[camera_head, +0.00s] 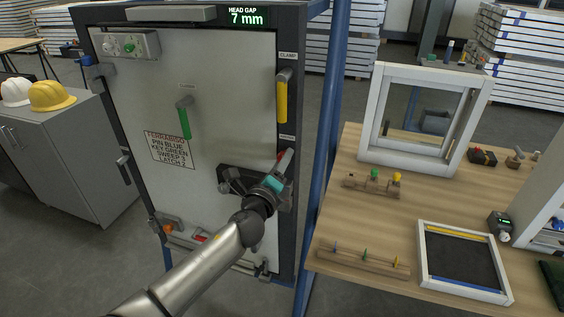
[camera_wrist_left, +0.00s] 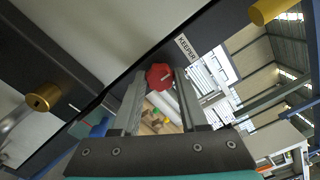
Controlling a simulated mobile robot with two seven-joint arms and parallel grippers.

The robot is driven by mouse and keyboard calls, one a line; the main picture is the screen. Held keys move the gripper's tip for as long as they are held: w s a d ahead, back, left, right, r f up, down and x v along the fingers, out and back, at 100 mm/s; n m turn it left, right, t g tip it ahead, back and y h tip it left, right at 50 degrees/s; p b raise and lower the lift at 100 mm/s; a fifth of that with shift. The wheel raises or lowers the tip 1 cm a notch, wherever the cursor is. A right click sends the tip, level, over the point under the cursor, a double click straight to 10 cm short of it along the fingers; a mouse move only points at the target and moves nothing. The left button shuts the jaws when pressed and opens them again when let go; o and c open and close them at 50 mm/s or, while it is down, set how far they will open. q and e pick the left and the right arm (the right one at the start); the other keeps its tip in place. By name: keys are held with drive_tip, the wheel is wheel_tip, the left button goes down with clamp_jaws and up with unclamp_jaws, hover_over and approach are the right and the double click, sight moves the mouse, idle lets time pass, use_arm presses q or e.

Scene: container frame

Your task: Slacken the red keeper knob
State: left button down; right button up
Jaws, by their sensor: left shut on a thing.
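The red keeper knob (camera_wrist_left: 160,76) sits on the dark frame beside the KEEPER label (camera_wrist_left: 186,46) in the left wrist view. My left gripper (camera_wrist_left: 160,80) has its two fingers on either side of the knob, shut on it. In the head view my left gripper (camera_head: 286,160) reaches the right edge of the pale door (camera_head: 225,90). Only a sliver of the red knob (camera_head: 280,154) shows there; the fingers hide the rest. My right gripper is in neither view.
A yellow clamp handle (camera_head: 282,100) hangs above my gripper, and a green handle (camera_head: 184,120) is on the door. The display (camera_head: 247,16) reads HEAD GAP 7 mm. A blue post (camera_head: 325,140) stands close right, before a wooden bench (camera_head: 380,230) with frames and small parts.

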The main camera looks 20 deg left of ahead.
use_arm(q)
drive_tip(key=shift+n, duration=0.4)
drive_tip(key=n, duration=0.4)
drive_tip(key=shift+b, duration=0.35)
drive_tip(key=n, duration=0.4)
drive_tip(key=shift+n, duration=0.3)
drive_tip(key=n+p, duration=0.1)
drive_tip(key=n, duration=0.3)
drive_tip(key=n+p, duration=0.1)
drive_tip(key=n, duration=0.4)
drive_tip(key=shift+n+p, duration=0.4)
drive_tip(key=shift+c, duration=2.2)
unclamp_jaws()
drive_tip(key=shift+s, duration=0.15)
